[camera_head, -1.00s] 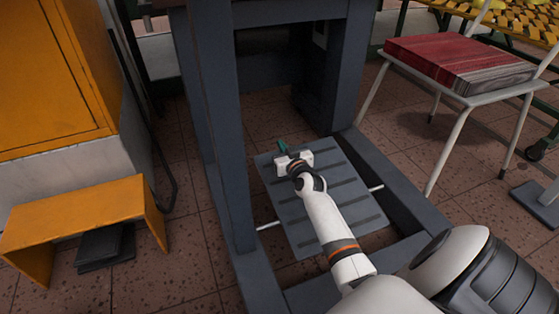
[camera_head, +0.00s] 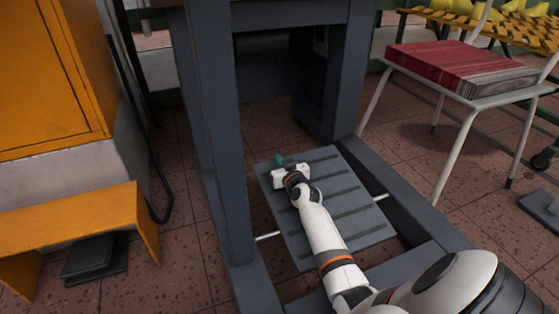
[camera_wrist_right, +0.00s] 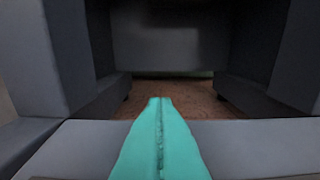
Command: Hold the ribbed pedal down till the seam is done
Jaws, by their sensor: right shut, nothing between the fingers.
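The ribbed pedal (camera_head: 345,205) is a flat grey plate with dark cross ribs, low between the frame's legs, on a pale rod. It also shows in the right wrist view (camera_wrist_right: 255,142) as a grey band. My right gripper (camera_head: 279,160) is shut and empty, its teal fingertips at the pedal's far left edge. In the right wrist view the teal fingers (camera_wrist_right: 160,105) meet along one seam and point past the pedal's edge. I cannot tell whether they press on the plate or how far it is down. My left gripper is not in view.
The dark grey machine frame (camera_head: 215,140) has legs on both sides of the pedal and floor beams around it. A chair (camera_head: 480,92) with a red stack (camera_head: 455,65) stands right. An orange bench (camera_head: 75,222) stands left over a dark pedal (camera_head: 95,260).

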